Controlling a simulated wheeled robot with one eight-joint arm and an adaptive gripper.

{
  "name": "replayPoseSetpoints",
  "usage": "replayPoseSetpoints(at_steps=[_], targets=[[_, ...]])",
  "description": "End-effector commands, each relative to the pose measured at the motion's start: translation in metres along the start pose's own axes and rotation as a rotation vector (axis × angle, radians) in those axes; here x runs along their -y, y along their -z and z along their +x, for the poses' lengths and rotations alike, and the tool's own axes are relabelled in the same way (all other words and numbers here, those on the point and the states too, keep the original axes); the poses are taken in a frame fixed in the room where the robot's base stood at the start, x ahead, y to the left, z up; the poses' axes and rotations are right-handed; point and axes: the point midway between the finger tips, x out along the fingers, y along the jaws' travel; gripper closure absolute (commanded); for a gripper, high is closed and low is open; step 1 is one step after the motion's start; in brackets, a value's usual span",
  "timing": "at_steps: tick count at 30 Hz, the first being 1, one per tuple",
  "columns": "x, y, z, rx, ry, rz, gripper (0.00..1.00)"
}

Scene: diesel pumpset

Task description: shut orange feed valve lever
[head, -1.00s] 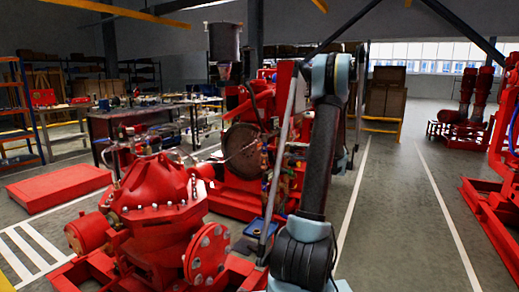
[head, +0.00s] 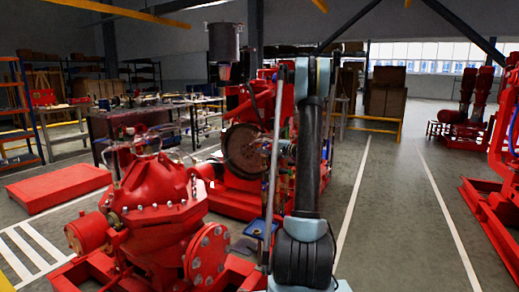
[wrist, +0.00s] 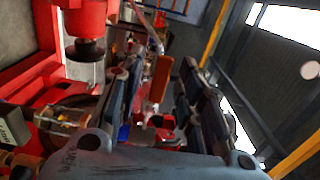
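The orange lever (wrist: 160,78) shows in the wrist view as a flat orange bar, between and beyond the two dark fingers of my gripper (wrist: 161,68). The fingers stand wide apart, one on each side of the lever in the picture. I see no contact between finger and lever. Whether the lever lies within finger reach is hard to tell. In the head view the lever cannot be made out, and my arm covers part of the red pumpset (head: 245,150) there.
Red machine parts and a cylindrical fitting (wrist: 85,50) crowd the left of the wrist view. In the head view a large red pump casing (head: 155,195) stands at front left. A low red platform (head: 60,187) lies further left. The floor to the right of my arm is open.

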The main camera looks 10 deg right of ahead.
Motion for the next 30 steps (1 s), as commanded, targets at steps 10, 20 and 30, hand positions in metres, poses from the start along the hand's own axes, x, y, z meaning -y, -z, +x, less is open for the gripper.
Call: replayPoseSetpoints(at_steps=[10, 20, 30], targets=[[0.000, 0.000, 0.016, 0.000, 0.000, 0.000, 0.66], [0.000, 0.000, 0.016, 0.000, 0.000, 0.000, 1.00], [0.000, -0.003, 0.019, 0.005, -0.002, 0.011, 1.00]])
